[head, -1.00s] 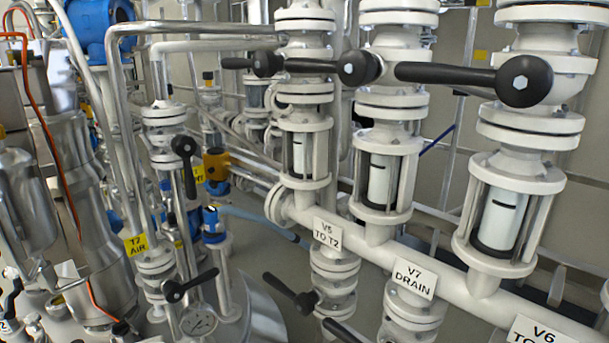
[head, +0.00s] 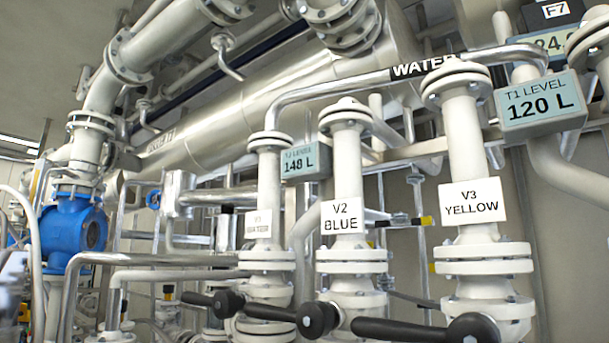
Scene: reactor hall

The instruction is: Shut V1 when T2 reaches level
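The valve V1 has a black lever (head: 198,299) on the leftmost of three white vertical pipes, under a partly blurred white label (head: 258,223) that seems to read V1 WATER. Its lever points left, across the pipe. The T2 level display (head: 306,162) hangs behind the pipes and reads 148 L; its small heading is blurred. Neither of my grippers is in view.
V2 BLUE (head: 342,217) and V3 YELLOW (head: 472,201) stand to the right, their black levers (head: 272,312) (head: 398,330) also crosswise. The T1 level display (head: 542,106) reads 120 L. A blue valve body (head: 72,236) is at left.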

